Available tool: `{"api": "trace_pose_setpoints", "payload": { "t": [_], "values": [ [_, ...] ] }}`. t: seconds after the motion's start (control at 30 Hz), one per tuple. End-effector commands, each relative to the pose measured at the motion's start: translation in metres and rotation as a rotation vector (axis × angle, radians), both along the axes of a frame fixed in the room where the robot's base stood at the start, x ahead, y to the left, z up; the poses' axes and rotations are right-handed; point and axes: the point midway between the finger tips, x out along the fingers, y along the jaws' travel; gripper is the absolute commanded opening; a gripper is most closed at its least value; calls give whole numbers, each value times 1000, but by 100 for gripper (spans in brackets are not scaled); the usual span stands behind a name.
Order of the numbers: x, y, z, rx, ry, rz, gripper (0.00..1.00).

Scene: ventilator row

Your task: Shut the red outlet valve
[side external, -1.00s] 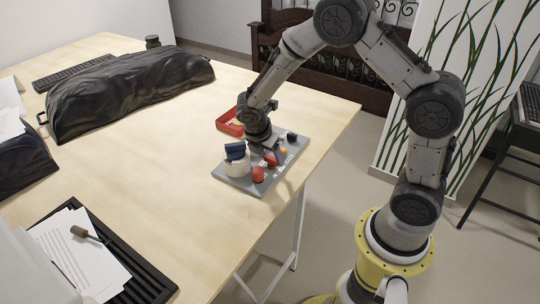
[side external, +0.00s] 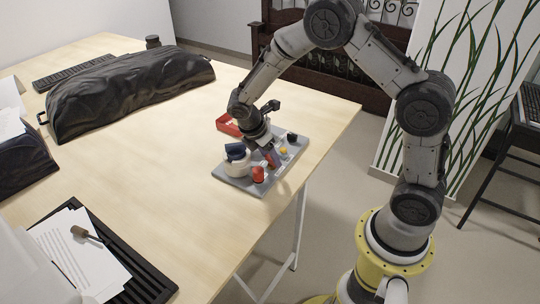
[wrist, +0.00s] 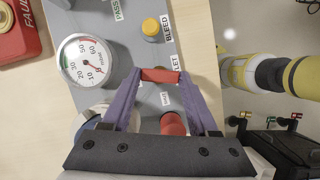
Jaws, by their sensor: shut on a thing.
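The grey valve panel (side external: 232,178) lies near the table's right edge. In the wrist view, the fingers of my gripper (wrist: 162,80) are closed on the two ends of a red bar handle (wrist: 160,75), next to a partly covered label ending in "LET"; I take it as the red outlet valve. In the side view, my gripper (side external: 270,152) is low over the panel and the handle is hard to make out. A second, rounded red knob (wrist: 172,124) sits nearer the wrist, partly hidden by my gripper; it also shows in the side view (side external: 258,174).
A round gauge (wrist: 88,62) stands left of the fingers. A yellow knob (wrist: 151,28) marked "BLEED" is beyond the handle. A red box (wrist: 15,32) marked "FAULT" lies beside the panel. A black bag (side external: 130,90) is farther left; the tabletop between is clear.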

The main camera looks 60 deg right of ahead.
Motion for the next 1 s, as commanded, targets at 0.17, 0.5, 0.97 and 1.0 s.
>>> {"api": "trace_pose_setpoints", "payload": {
  "t": [0.17, 0.5, 0.97, 1.0],
  "values": [
    [2, -1, 0, 0, 0, -170, 4],
    [5, -2, 1, 1, -1, -493, 4],
    [6, -5, 1, 0, 0, -923, 4],
    [7, -6, 1, 0, -1, -956, 4]
  ]
}}
